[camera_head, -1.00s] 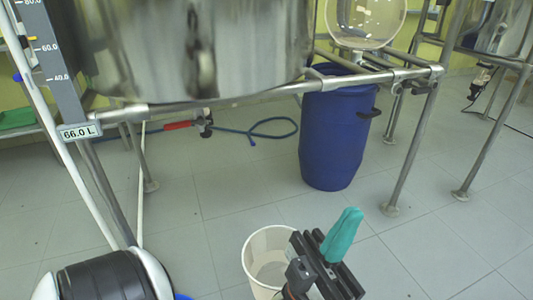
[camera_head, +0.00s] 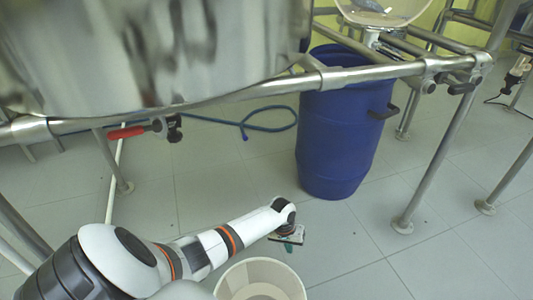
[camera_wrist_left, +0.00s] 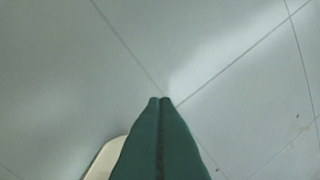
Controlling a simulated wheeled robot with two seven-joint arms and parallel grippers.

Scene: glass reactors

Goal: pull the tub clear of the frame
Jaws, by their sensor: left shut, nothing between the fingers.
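The cream tub (camera_head: 258,278) stands on the floor at the bottom middle of the head view, its lower part cut off by the picture edge. It shows no contact with the steel frame (camera_head: 240,92) behind it. My left arm reaches in from the left, and its gripper (camera_head: 289,246) is just beyond the tub's far rim, pointing down. In the left wrist view the green fingers (camera_wrist_left: 161,102) are shut together with nothing between them. Part of the tub's rim (camera_wrist_left: 104,158) shows beside them at lower left. My right gripper is out of view.
A blue drum (camera_head: 336,135) stands under the frame's right part. A frame leg (camera_head: 432,155) comes down to its right. A steel vessel (camera_head: 150,50) hangs above, with a red-handled valve (camera_head: 128,132) and a blue hose (camera_head: 265,127) below. Floor at the right front is clear.

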